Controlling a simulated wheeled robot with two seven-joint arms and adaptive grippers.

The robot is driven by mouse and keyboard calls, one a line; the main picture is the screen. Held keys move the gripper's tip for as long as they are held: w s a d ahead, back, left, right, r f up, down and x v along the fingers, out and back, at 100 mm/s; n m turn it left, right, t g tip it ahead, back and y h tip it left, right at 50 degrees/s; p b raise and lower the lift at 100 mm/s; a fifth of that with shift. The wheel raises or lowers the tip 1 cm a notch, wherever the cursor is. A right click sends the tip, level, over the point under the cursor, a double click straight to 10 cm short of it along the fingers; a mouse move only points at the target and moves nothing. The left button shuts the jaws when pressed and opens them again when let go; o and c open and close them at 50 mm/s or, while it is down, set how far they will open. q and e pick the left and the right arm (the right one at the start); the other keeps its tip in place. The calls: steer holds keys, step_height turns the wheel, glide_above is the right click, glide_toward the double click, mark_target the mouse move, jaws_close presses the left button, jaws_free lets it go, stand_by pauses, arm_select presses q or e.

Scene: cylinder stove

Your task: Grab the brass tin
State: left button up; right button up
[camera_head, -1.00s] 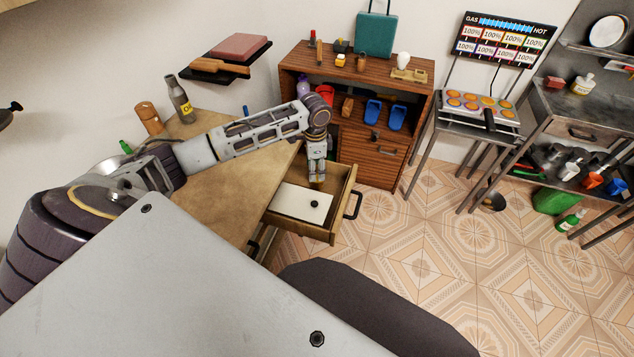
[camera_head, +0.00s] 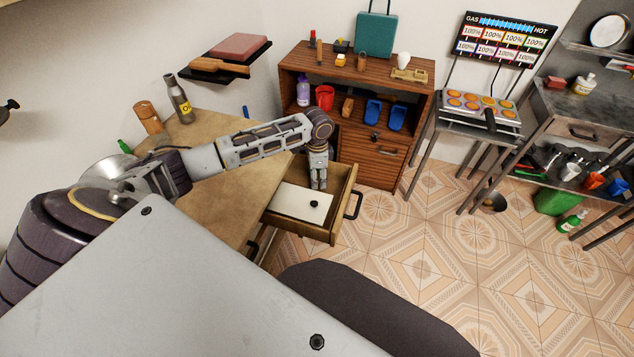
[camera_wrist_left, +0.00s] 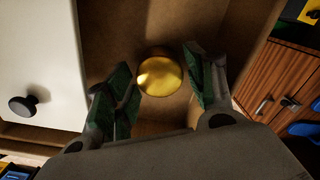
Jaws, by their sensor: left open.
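The brass tin (camera_wrist_left: 160,75) is round, shiny and gold. In the left wrist view it sits on the floor of the open drawer, beside a white board with a black knob. My left gripper (camera_wrist_left: 158,88) is open, with one green-padded finger on each side of the tin in that view. I cannot tell whether the fingertips reach down to its height. In the head view my left gripper (camera_head: 318,184) points down into the open wooden drawer (camera_head: 324,236), and the tin does not show there. My right gripper is not in view.
The white board (camera_head: 301,203) covers the near part of the drawer. The wooden cabinet (camera_head: 372,160) stands just behind it, with blue bins and a red cup on its shelf. The wooden tabletop (camera_head: 215,185) is left of the drawer.

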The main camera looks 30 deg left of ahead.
arm_select(q)
steer(key=shift+f, duration=0.95)
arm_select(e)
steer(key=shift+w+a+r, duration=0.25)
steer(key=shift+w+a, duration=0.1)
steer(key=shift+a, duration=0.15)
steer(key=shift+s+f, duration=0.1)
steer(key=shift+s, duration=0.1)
